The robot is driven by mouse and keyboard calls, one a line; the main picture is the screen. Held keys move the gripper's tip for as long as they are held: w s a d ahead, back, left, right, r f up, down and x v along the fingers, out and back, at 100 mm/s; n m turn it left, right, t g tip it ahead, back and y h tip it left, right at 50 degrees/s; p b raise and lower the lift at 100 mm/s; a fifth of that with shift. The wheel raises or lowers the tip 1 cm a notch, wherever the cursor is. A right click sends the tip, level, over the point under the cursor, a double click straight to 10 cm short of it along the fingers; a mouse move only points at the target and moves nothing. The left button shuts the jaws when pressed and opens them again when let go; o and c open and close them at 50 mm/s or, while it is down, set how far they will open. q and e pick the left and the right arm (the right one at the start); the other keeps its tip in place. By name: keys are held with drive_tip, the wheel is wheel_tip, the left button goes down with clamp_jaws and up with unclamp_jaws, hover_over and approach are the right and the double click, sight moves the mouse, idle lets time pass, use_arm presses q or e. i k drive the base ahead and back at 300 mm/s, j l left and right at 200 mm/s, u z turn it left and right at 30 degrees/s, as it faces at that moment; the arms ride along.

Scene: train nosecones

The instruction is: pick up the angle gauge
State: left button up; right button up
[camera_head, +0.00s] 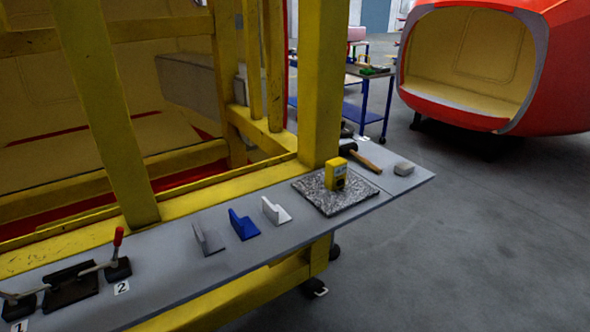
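A small yellow box-shaped device (336,174) with a dark lower front stands upright on a speckled grey stone plate (345,203). It looks like the angle gauge, though its markings are too small to read. The plate lies near the right end of a long grey shelf (180,262). Neither of my grippers shows in the head view.
Grey (208,239), blue (243,225) and white (274,211) angle brackets stand left of the plate. Clamps (118,267) sit at the left. A yellow post (322,90) rises behind the plate.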

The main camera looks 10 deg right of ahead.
sight(336, 168)
drive_tip(key=i+l+u, duration=0.2)
drive_tip(key=l+u, duration=0.15)
drive_tip(key=l, duration=0.3)
drive_tip(key=i+l+u, duration=0.2)
drive_tip(key=l, duration=0.65)
drive_tip(key=i+l+u, duration=0.15)
drive_tip(key=l, duration=0.4)
